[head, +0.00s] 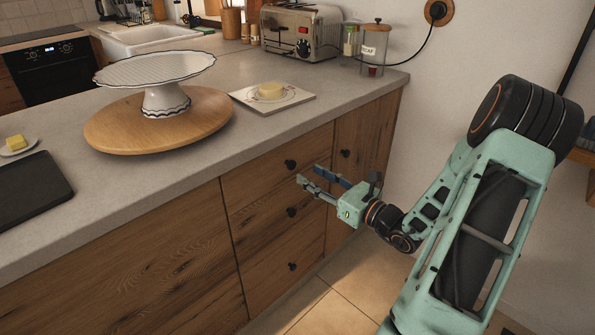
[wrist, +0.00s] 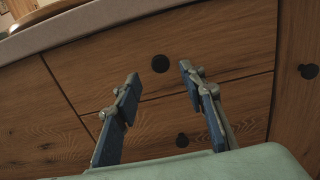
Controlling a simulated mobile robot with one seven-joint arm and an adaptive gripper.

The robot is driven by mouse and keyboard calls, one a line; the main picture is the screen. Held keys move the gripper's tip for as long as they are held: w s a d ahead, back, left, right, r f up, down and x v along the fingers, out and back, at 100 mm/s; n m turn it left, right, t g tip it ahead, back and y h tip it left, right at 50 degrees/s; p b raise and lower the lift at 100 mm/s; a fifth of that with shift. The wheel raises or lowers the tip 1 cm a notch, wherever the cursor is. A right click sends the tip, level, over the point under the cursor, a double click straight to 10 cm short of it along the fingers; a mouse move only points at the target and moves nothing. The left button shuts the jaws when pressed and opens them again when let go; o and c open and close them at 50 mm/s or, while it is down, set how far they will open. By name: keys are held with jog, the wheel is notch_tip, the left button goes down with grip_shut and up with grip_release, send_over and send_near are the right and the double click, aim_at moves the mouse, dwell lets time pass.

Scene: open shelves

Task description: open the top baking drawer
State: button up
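The top drawer (head: 262,177) is a wooden front just under the grey counter. It looks closed, flush with the cabinet. Its round black knob (head: 290,164) shows in the head view. In the wrist view the knob (wrist: 160,63) is between and just beyond the fingertips. My gripper (head: 308,174) is open and empty, in front of the drawer stack. Its two fingers (wrist: 157,72) are spread apart in the wrist view, one on each side of the knob. I cannot tell the exact distance to the knob.
Lower drawers with black knobs (head: 291,212) (head: 292,266) are below. A cabinet door with a knob (head: 345,153) is to the right, beside a white wall. The counter (head: 325,95) holds a cake stand (head: 165,100), a toaster (head: 300,32) and jars. The tiled floor (head: 345,290) in front is clear.

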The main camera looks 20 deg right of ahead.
aim_at(293, 165)
jog(key=b+x, duration=0.1)
jog(key=x, duration=0.5)
jog(key=shift+c, duration=0.5)
grip_shut()
